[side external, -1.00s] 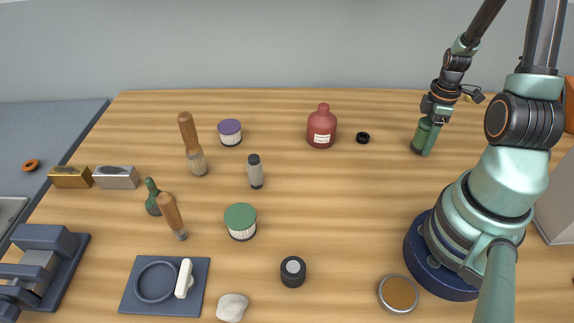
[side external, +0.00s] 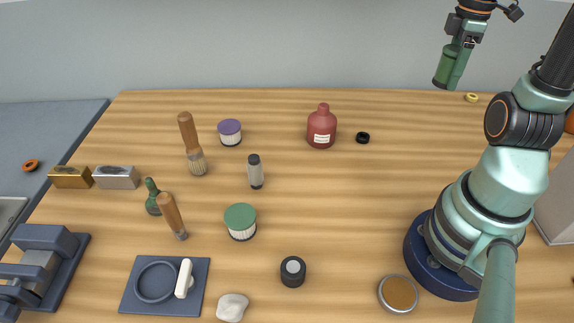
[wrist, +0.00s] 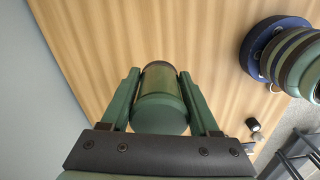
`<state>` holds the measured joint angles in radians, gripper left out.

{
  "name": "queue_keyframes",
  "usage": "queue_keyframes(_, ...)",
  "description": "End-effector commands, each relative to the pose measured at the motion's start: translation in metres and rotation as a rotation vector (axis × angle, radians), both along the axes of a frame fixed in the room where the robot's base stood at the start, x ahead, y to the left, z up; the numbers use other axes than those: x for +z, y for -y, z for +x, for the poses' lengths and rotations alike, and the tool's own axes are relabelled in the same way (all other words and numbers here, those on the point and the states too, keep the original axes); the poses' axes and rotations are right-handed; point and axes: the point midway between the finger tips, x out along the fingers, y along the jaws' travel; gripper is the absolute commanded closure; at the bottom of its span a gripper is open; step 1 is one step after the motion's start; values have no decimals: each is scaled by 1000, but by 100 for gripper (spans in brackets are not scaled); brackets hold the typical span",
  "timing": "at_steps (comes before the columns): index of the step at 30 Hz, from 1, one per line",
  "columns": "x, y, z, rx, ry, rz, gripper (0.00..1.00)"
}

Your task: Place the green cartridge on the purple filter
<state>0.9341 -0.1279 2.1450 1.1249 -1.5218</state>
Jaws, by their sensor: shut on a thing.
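My gripper (side external: 460,66) is shut on the green cartridge (side external: 447,66) and holds it in the air above the table's far right. In the wrist view the cartridge (wrist: 160,105) sits between the two green fingers of my gripper (wrist: 158,90). The purple filter (side external: 229,132), a short white pleated cylinder with a purple top, stands on the table at the back left of centre, well to the left of my gripper. Its top is bare.
A red bottle (side external: 322,127) and a black ring (side external: 363,137) stand between the filter and my gripper. A brush (side external: 192,142) is left of the filter, a grey vial (side external: 255,172) in front. A green-topped filter (side external: 240,220) stands nearer. The right-middle table is clear.

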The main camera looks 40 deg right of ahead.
Motion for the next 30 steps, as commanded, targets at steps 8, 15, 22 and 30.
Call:
queue_keyframes(8, 12, -1, 74, -23, -1, 1, 100)
queue_keyframes(15, 10, -35, 183, -74, -2, 1, 100)
queue_keyframes(22, -4, -102, 273, -123, -3, 1, 100)
queue_keyframes(30, -31, -209, 346, -177, -2, 0, 100)
